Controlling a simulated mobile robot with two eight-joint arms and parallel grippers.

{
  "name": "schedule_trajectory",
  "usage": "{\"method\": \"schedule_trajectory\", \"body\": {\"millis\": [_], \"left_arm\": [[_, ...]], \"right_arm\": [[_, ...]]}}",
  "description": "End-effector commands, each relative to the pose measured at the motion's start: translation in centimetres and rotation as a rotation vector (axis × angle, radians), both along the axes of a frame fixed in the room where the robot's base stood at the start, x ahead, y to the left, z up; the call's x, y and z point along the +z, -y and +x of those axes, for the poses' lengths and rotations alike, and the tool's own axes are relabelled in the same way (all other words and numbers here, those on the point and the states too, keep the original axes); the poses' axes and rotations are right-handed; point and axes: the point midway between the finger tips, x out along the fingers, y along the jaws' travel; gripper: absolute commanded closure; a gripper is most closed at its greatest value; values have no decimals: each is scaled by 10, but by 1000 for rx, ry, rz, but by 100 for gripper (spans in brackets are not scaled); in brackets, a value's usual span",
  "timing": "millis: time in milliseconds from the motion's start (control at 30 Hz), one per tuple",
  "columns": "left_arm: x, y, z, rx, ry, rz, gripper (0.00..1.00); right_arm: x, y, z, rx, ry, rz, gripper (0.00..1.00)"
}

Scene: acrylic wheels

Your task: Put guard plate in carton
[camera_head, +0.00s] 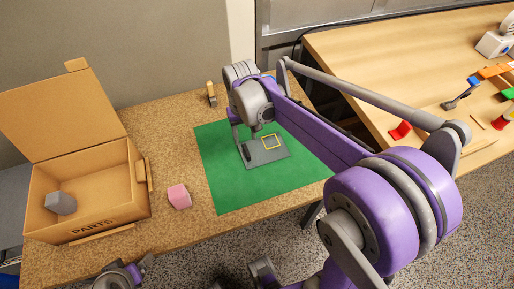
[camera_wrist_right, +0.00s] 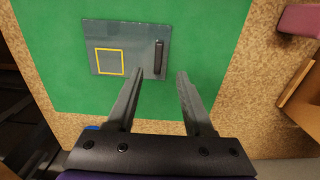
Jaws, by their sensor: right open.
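The guard plate, a flat grey plate (camera_head: 270,155) with a yellow square outline and a black upright handle, lies on the green mat. It also shows in the right wrist view (camera_wrist_right: 107,32), with its handle (camera_wrist_right: 158,56) at the right end. My right gripper (camera_wrist_right: 160,77) is open and empty; the handle lines up with the gap between its fingertips. In the head view the right gripper (camera_head: 241,139) is above the handle end, partly hidden by its wrist. The open cardboard carton (camera_head: 105,222), marked PARTS, stands at left with its lid up.
A grey block (camera_head: 60,202) sits inside the carton. A pink block (camera_head: 179,196) stands between carton and green mat (camera_head: 225,188). A small wooden-and-dark item (camera_head: 211,95) is at the back. A second table with colourful parts is at right.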

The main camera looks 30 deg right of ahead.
Motion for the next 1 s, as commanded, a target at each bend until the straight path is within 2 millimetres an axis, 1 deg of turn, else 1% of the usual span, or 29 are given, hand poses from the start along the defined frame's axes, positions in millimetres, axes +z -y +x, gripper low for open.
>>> {"method": "schedule_trajectory", "body": {"millis": [33,100,333,500,600,700,900,933,1000], "left_arm": [[-2,0,0,0,-1,0,15],[-3,0,0,0,-1,0,15],[-5,0,-1,0,-2,0,15],[-8,0,-1,0,-3,0,15],[-10,0,-1,0,-3,0,15],[-10,0,-1,0,-3,0,15],[-10,0,-1,0,-3,0,15],[-10,0,-1,0,-3,0,15],[-10,0,-1,0,-3,0,15]], "right_arm": [[-10,0,0,0,0,0,48],[-19,0,0,0,1,0,48],[-37,1,1,0,2,0,48],[-63,4,4,0,2,0,48],[-75,3,4,1,2,0,48],[-80,3,4,1,2,0,48],[-81,3,4,1,2,0,48],[-81,3,4,1,2,0,49],[-81,3,4,1,2,0,62]]}}
